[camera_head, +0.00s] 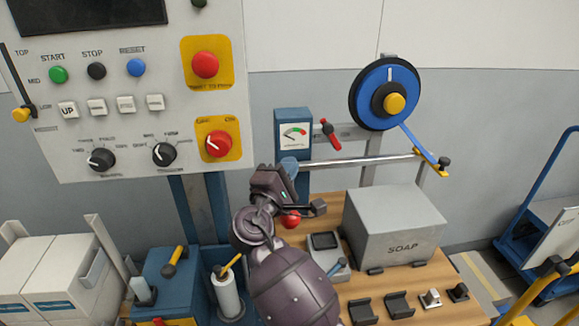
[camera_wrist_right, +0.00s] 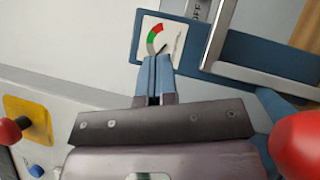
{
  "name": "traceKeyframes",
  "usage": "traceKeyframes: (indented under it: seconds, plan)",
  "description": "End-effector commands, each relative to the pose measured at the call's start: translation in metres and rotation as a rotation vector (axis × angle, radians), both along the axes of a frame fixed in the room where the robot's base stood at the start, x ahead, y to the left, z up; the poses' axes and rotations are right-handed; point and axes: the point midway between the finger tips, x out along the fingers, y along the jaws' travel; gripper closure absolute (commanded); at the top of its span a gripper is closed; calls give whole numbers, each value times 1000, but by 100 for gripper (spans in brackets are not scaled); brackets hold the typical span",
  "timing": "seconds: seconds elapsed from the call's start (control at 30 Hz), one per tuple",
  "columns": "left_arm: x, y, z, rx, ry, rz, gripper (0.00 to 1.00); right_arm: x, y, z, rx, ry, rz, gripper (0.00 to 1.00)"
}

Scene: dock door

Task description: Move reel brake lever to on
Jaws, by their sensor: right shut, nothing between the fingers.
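The blue reel (camera_head: 362,94) with a yellow hub is mounted high on the right of the stand. A small red-handled lever (camera_head: 330,134) sits on the grey crossbar, left of the reel and beside the gauge box; it appears to be the brake lever, but I cannot read its label. My right gripper (camera_head: 289,168) is shut and empty, just below the gauge box and apart from the red lever. In the right wrist view its blue fingertips (camera_wrist_right: 154,65) are together in front of the gauge (camera_wrist_right: 157,40). A partial "OFF" marking shows near the top there. My left gripper is not in view.
A silver bar (camera_head: 360,160) runs right from the gauge box (camera_head: 292,119) to a yellow bracket. A red ball (camera_head: 291,220) is just below my right gripper. A grey SOAP box (camera_head: 392,228) stands on the wooden bench. The control panel (camera_head: 120,120) is to the left.

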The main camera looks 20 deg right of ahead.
Motion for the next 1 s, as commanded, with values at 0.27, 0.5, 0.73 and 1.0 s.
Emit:
traceKeyframes:
  seconds: [0.27,0.5,0.73,1.0]
  plan:
    - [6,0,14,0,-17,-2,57,33,-37,13,-2,-2,-1,100]
    - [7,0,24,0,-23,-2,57,44,-68,23,-1,-1,-2,100]
    - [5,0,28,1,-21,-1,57,43,-85,28,0,0,0,100]
    - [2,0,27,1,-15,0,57,42,-87,28,1,1,1,100]
